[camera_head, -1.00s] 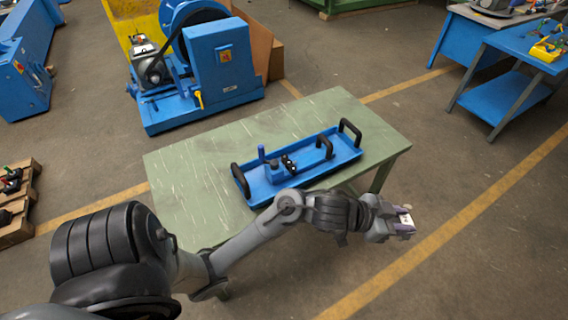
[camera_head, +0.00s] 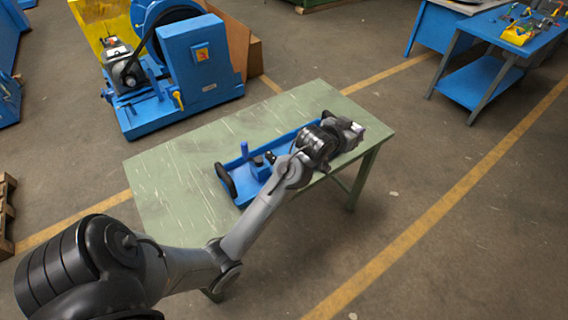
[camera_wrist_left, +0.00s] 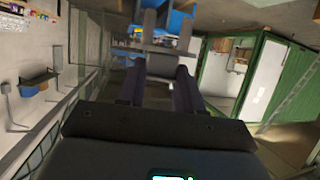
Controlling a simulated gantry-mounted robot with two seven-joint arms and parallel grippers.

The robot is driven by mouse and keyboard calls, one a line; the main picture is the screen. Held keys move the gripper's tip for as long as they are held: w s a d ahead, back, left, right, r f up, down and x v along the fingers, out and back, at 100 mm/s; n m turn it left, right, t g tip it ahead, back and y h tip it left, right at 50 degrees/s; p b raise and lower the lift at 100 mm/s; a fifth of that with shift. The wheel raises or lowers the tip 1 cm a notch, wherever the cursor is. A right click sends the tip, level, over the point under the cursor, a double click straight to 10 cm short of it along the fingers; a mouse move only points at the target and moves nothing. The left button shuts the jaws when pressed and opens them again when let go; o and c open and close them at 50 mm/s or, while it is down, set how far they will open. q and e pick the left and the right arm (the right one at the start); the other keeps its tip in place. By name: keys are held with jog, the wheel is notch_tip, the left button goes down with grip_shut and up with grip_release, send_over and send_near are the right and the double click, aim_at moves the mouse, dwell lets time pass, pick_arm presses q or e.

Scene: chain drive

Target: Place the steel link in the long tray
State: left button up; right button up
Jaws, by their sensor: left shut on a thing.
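The long tray (camera_head: 287,141) is blue with black handles and lies on the green table. A blue upright post and small dark parts stand in its left half. My left arm crosses over its right half and hides much of it. My left gripper (camera_head: 352,128) is above the tray's right end, near the table's right edge. In the left wrist view my left gripper (camera_wrist_left: 159,88) is shut on a grey piece, the steel link (camera_wrist_left: 160,66), held between the fingertips. The link is hard to make out in the head view. My right gripper is not in view.
The green table (camera_head: 185,165) is bare to the left of the tray and behind it. A blue machine (camera_head: 205,65) with a motor stands on the floor behind. A blue bench (camera_head: 480,85) with tools is at the back right.

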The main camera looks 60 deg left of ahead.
pick_arm(q)
jog(key=s+a+f+n+g+y+b, duration=0.2)
jog(key=s+a+f+n+g+y, duration=0.3)
jog(key=a, duration=0.4)
jog(key=s+a+f+n+g+y+b, duration=0.1)
jog(key=s+a+f+n+g+y, duration=0.15)
jog(key=a+f+n+y, duration=0.4)
jog(key=s+a+f+n+g+h+b, duration=0.1)
jog(key=s+f+n+g+h+b, duration=0.15)
jog(key=s+f+g, duration=0.5)
jog(key=w+d+f+n+t+y+b, duration=0.1)
jog(key=w+d+f+n+b, duration=0.1)
jog(key=w+d+b, duration=0.3)
jog(key=shift+s+a+f, duration=1.15)
jog(key=shift+s+f, duration=0.1)
jog(key=shift+f, duration=0.5)
jog(key=shift+s+a+f, duration=1.2)
jog(key=shift+s+f, duration=0.1)
jog(key=shift+f, duration=0.45)
jog(key=shift+s+a+f, duration=1.15)
jog(key=shift+s+f, duration=0.1)
jog(key=shift+f, duration=0.5)
